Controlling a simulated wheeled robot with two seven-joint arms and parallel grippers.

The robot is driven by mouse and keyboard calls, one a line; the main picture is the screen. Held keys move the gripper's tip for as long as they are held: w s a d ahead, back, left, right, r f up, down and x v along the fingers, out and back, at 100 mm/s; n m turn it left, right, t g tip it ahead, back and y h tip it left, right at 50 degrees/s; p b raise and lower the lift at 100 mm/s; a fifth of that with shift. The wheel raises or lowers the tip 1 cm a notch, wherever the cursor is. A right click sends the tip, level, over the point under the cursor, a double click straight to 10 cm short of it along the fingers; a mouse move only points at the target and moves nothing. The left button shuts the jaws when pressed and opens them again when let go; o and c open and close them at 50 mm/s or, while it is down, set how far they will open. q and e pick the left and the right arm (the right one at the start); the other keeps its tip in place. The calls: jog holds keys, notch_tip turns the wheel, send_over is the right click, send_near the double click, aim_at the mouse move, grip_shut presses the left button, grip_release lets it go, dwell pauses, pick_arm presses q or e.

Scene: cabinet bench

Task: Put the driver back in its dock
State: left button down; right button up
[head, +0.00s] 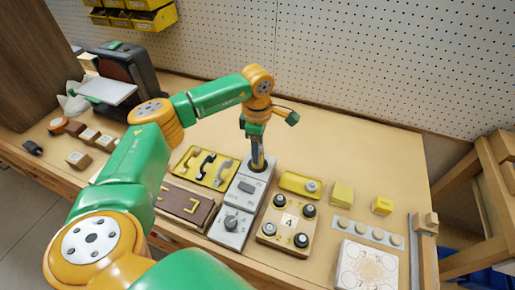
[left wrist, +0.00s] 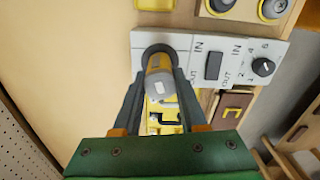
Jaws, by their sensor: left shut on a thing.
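The driver (left wrist: 160,78), yellow with a grey end, is between the fingers of my left gripper (left wrist: 160,95) in the left wrist view. My left gripper (head: 256,143) is shut on it and points down in the head view. The dock (head: 237,205) is a long grey panel with a switch, a knob and a dark round socket at its far end. It also shows in the left wrist view (left wrist: 222,42), with IN and OUT labels. The driver is at the socket; the fingers hide how deep it sits. My right gripper is not in view.
A yellow tray with hooked handles (head: 205,167) and a brown panel (head: 185,203) lie left of the dock. A board with several black knobs (head: 287,224) is on its right. Yellow blocks (head: 342,194) stand further right. The bench behind the dock is clear up to the pegboard (head: 380,60).

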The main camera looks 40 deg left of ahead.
pick_arm(q)
jog(key=shift+f, duration=0.1)
jog(key=shift+c, duration=0.7)
grip_release()
notch_tip(320, 180, up, 7)
jog(key=p, duration=0.6)
